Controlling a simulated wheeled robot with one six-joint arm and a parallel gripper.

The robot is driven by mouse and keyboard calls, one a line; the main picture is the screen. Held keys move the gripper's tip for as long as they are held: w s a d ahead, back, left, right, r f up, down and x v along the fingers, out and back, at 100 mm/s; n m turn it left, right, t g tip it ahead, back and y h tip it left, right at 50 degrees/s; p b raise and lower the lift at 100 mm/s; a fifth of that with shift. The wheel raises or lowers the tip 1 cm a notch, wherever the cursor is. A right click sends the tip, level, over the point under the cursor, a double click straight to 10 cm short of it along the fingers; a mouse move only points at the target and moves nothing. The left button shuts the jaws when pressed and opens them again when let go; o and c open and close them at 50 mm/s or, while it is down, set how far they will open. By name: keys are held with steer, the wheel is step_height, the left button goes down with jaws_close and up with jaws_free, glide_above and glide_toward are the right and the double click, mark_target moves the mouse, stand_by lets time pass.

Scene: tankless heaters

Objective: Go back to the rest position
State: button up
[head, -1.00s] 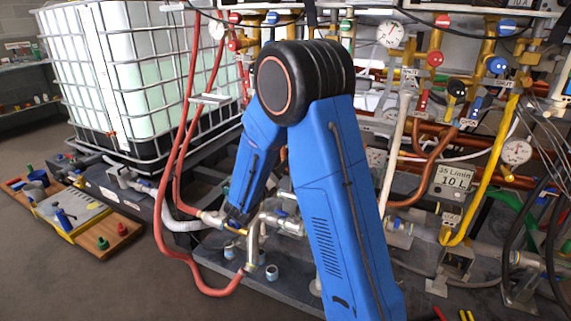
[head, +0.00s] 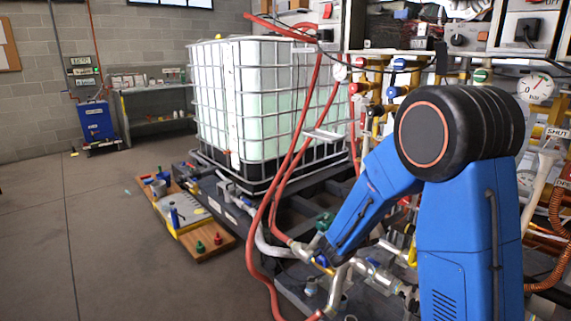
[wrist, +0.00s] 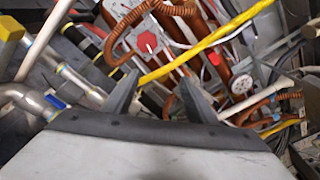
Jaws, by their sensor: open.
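My blue arm fills the right of the head view, bent at its dark round elbow joint, with the forearm reaching down and left toward the pipes. My gripper is hidden in the head view behind or below the forearm. In the wrist view my gripper (wrist: 165,98) has its two dark fingers spread apart, with nothing between them. Beyond the fingers are a red valve knob (wrist: 147,42), a yellow hose (wrist: 205,42) and copper-coloured pipes. I see no contact between the fingers and these.
A caged white tank (head: 255,100) stands behind the pipes. Red hoses (head: 292,165) hang close to my forearm. A wooden board with tools (head: 208,248) lies on the floor. A blue box (head: 96,122) and a grey shelf (head: 155,108) stand by the wall. The left floor is open.

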steer(key=s+d+r+m+g+y, duration=0.2)
steer(key=s+d+m+g, duration=0.15)
steer(key=s+m, duration=0.7)
steer(key=s+d+r+m+g+y, duration=0.15)
steer(key=s+m+g, duration=0.45)
steer(key=s, duration=0.8)
steer(key=s+a+r+m+t+y, duration=0.1)
steer(key=s+a+m+t+y, duration=0.4)
steer(key=s+a+m+y, duration=0.6)
steer(key=s+a+m, duration=0.3)
steer(key=a+m, duration=0.1)
steer(key=m, duration=0.1)
steer(key=shift+s+a, duration=0.2)
steer(key=shift+a, duration=0.15)
steer(key=shift+m, duration=0.25)
